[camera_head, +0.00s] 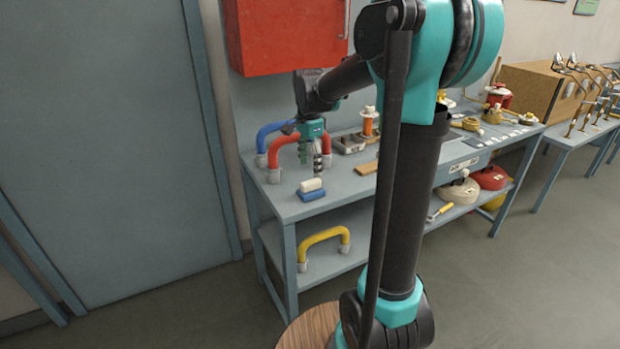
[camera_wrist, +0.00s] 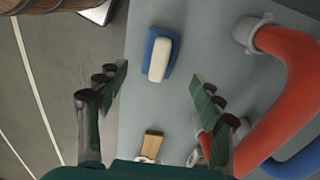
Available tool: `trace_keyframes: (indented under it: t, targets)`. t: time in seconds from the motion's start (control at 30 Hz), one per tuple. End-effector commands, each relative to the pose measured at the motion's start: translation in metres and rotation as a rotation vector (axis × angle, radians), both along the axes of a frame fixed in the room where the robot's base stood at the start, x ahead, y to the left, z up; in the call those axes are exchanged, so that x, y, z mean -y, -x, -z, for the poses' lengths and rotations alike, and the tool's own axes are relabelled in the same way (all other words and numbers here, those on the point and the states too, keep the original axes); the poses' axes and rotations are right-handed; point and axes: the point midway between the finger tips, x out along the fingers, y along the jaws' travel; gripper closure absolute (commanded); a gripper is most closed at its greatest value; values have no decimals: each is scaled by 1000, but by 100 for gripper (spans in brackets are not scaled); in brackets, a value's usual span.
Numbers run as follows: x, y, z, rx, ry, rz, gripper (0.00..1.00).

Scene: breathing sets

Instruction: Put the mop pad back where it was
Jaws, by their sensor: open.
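A small blue block (camera_head: 312,196) lies near the front left corner of the workbench, with a white rounded piece (camera_head: 311,184) resting on it. In the wrist view the blue block (camera_wrist: 151,71) shows as a rim around the white piece (camera_wrist: 160,59). I cannot tell which of the two is the mop pad. My gripper (camera_head: 312,160) is open, above the bench and just behind the pair. In the wrist view my gripper (camera_wrist: 160,78) has its fingers spread, with the pair ahead between the fingertips and nothing held.
A red curved hose (camera_head: 285,145) and a blue one (camera_head: 268,133) stand close to my gripper. A red cabinet (camera_head: 285,35) hangs above. A yellow hose (camera_head: 323,237) is on the lower shelf (camera_head: 320,262). Several fittings crowd the bench (camera_head: 345,185) further right.

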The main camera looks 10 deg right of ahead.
Motion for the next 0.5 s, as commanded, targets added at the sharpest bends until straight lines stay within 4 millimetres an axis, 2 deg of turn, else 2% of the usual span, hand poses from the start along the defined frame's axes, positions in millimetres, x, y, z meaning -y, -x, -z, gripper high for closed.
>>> trace_keyframes:
  t: [0.13,0.3,0.4,0.5]
  targets:
    - [0,0,-20,0,0,0,33]
    - [1,3,-27,5,-1,-17,33]
    - [6,18,-16,29,-2,-102,33]
    - [14,48,9,79,2,-276,33]
